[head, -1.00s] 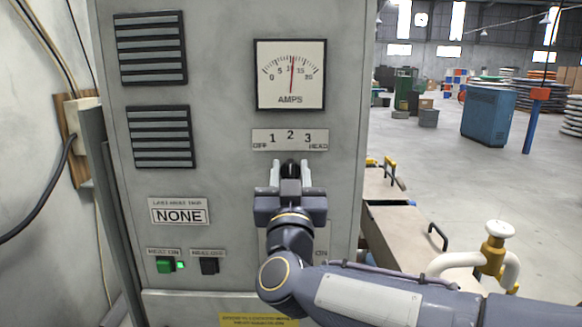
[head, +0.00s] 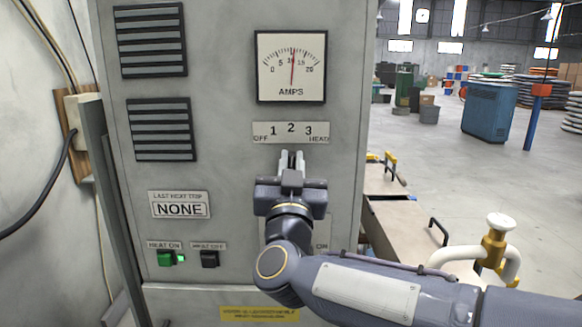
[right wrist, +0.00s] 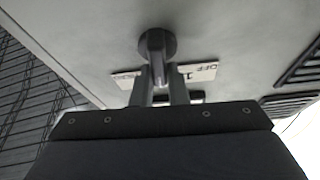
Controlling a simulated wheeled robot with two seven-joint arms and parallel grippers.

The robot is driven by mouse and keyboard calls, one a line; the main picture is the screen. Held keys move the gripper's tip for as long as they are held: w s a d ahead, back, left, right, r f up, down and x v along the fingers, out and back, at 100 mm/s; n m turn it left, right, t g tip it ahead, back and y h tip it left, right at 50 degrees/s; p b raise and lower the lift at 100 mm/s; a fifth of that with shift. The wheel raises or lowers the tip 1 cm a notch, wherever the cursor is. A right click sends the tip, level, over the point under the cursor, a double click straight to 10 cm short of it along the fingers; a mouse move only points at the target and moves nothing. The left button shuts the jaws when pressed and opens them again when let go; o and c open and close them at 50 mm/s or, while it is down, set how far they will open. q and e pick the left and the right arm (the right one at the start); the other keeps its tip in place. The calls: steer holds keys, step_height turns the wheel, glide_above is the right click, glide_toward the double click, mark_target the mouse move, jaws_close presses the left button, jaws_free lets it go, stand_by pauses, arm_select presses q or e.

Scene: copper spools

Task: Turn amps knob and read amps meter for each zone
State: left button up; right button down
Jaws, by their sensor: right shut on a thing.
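The amps knob (right wrist: 155,44) is a dark round knob with a lever, on the grey panel below the label plate. My right gripper (head: 291,156) is shut on it, one finger on each side of the lever; this grip also shows in the right wrist view (right wrist: 159,82). In the head view the gripper hides most of the knob, so its exact setting cannot be told. The label plate (head: 267,133) reads OFF, 1, 2, 3, HEAD. The amps meter (head: 312,88) above has a 0 to 20 scale, its red needle nearly upright, just past 10. My left gripper is not in view.
A lit green HEAT ON button (head: 165,258) and a black HEAT OFF button (head: 209,259) sit low on the panel. A sign (head: 180,209) reads NONE.

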steer(key=shift+d+f+m+g+h+b, duration=0.1)
steer(key=shift+f+m+g+h+b, duration=0.3)
steer(key=shift+m, duration=0.95)
steer(key=shift+a+m+g+h+b, duration=0.1)
steer(key=shift+m+h+b, duration=0.65)
steer(key=shift+m, duration=0.65)
steer(key=shift+d+f+m+g+h+b, duration=0.15)
steer(key=shift+m+h+b, duration=0.4)
steer(key=shift+m, duration=0.8)
steer(key=shift+m+h, duration=0.3)
steer(key=c, duration=1.4)
jaws_free()
steer(key=shift+r, duration=0.1)
steer(key=shift+c, duration=0.2)
steer(key=shift+w+r, duration=0.1)
